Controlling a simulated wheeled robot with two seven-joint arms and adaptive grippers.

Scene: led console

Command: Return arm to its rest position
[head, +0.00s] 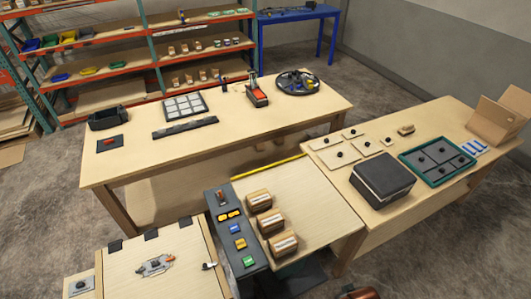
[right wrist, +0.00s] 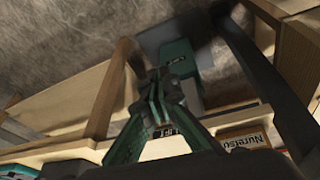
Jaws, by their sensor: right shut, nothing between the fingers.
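My right gripper (right wrist: 166,78) shows in the right wrist view with its greenish fingers brought together at the tips and nothing between them. Below it in that view are wooden edges and a box with printed lettering (right wrist: 245,140). In the head view neither gripper can be made out. The dark console (head: 252,262) stands at the lower middle, with a lever (head: 221,197) at its far end, then yellow (head: 230,215), blue (head: 234,229), amber (head: 240,244) and green (head: 248,262) controls.
Three wooden blocks (head: 270,221) stand beside the console on a small table (head: 320,200). A right table (head: 440,120) holds a black box (head: 382,180) and a green-rimmed tray (head: 406,164). A long table (head: 230,130) stands behind. Bare floor (head: 400,250) shows at lower right.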

